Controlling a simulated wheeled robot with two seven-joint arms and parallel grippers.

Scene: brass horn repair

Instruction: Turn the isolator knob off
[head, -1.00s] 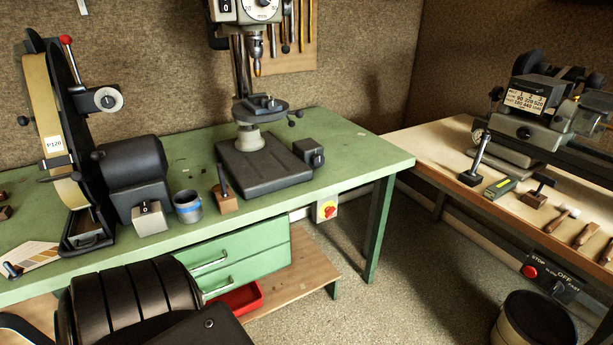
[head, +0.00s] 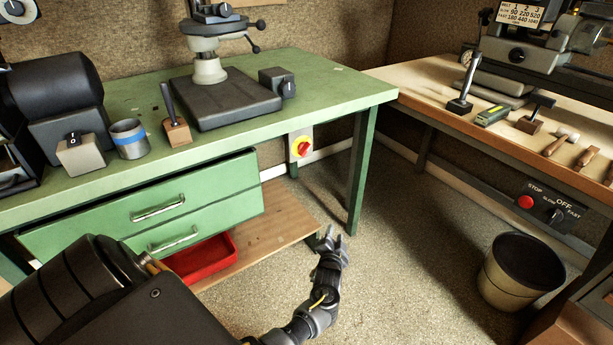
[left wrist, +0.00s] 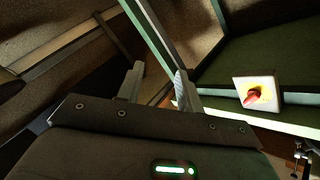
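The isolator knob (head: 304,148) is red on a round yellow plate. It sits on a white box (head: 293,136) low behind the green bench, between the drawers and the right leg. It also shows in the left wrist view, right of the fingers, as a red knob (left wrist: 254,97). My left gripper (head: 337,234) is in front of the bench, below and to the right of the knob and apart from it. In the left wrist view its two fingers (left wrist: 158,78) stand apart with nothing between them. My right gripper is not in view.
The green bench leg (head: 361,172) stands right of the knob. Drawers (head: 150,207) and a red tray (head: 203,260) on a low wooden shelf (head: 275,232) are to the left. A bin (head: 520,270) stands at right. The floor between is clear.

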